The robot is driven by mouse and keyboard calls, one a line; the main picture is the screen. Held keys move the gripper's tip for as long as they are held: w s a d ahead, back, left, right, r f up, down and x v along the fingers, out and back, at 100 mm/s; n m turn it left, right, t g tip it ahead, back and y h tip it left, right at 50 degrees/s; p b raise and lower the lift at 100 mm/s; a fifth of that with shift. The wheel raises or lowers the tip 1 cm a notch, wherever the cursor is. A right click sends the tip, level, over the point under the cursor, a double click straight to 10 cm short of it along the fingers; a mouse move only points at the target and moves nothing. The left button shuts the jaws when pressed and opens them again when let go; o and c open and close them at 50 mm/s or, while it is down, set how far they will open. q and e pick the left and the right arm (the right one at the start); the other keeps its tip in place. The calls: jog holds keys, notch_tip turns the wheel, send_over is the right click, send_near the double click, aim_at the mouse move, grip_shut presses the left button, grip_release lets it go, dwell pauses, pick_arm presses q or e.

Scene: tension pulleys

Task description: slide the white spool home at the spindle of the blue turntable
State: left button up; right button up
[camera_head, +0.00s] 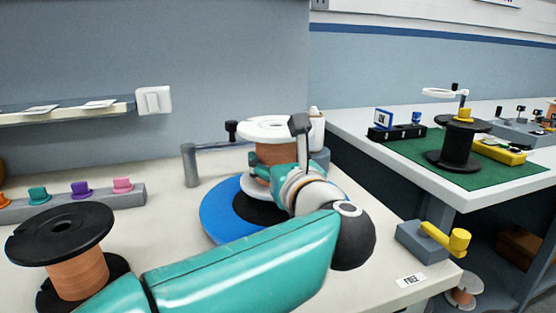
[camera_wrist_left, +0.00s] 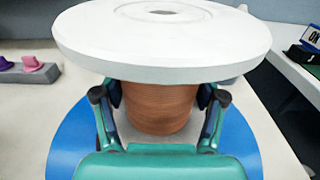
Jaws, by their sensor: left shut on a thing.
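The white spool (camera_head: 268,128) has white flanges and a copper-coloured winding. It is upright over the blue turntable (camera_head: 215,213), which has a black centre (camera_head: 255,208). My left gripper (camera_head: 285,165) is shut on the spool's winding below the top flange. In the left wrist view the fingers (camera_wrist_left: 160,100) press both sides of the copper winding (camera_wrist_left: 160,108), under the wide white flange (camera_wrist_left: 90,45). The spindle is hidden by the spool, and I cannot tell whether the lower flange touches the turntable. My right gripper is not in view.
A grey post with an arm (camera_head: 190,165) stands behind the turntable. A black spool (camera_head: 62,235) stands at front left, near a grey rack of coloured knobs (camera_head: 120,195). A grey block with a yellow lever (camera_head: 425,240) sits at the right edge. A second bench (camera_head: 460,190) stands right.

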pick_arm(q)
jog(key=shift+f, duration=0.2)
jog(key=shift+r+b, duration=0.35)
jog(key=shift+r, duration=0.1)
dwell(0.9)
jog(key=o, duration=1.9)
jog(key=shift+f, duration=0.15)
jog(key=shift+s, duration=0.1)
